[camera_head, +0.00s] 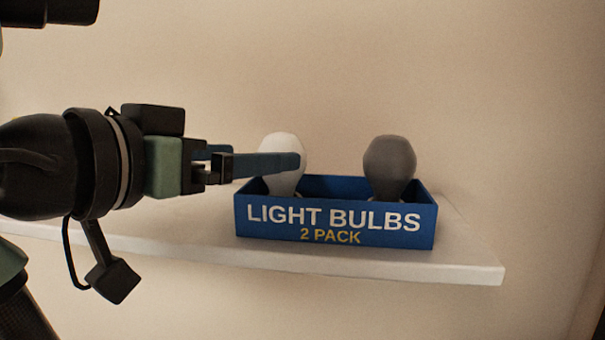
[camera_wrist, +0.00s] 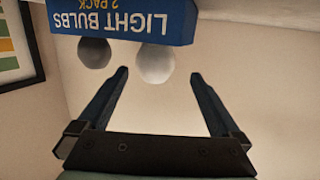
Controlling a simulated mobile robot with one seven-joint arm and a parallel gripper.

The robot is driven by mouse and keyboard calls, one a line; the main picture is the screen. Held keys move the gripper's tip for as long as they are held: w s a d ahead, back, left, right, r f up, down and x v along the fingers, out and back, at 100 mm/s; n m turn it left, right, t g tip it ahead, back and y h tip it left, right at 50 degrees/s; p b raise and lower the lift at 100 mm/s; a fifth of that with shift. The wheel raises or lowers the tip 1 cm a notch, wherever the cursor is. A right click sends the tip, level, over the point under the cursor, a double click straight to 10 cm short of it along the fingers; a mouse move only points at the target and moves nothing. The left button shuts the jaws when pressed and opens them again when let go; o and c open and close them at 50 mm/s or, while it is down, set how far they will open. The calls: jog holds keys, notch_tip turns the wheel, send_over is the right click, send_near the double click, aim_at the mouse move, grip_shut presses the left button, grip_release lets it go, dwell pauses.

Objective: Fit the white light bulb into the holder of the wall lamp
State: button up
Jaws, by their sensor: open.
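The white light bulb (camera_head: 281,143) stands upright at the left end of a blue box (camera_head: 335,232) labelled "LIGHT BULBS 2 PACK". A dark grey bulb (camera_head: 389,157) stands at the box's right end. My gripper (camera_head: 290,162) reaches in from the left, with one finger crossing in front of the white bulb. In the wrist view, which is upside down, my gripper (camera_wrist: 160,75) is open. The white bulb (camera_wrist: 155,63) shows between the two fingertips, with visible gaps on both sides. The bulb's base is hidden in the box. The wall lamp and its holder are not in view.
The box sits on a white shelf (camera_head: 465,262) against a plain beige wall. The shelf is clear to the right of the box. A framed picture (camera_wrist: 22,45) hangs on a wall at the left of the wrist view.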

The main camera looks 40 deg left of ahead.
jog(key=x, duration=0.6)
jog(key=d+x, duration=0.1)
jog(key=x, duration=0.2)
jog(key=shift+w+r, duration=0.1)
jog(key=shift+w, duration=0.1)
jog(key=shift+a, duration=0.1)
jog(key=c, duration=0.9)
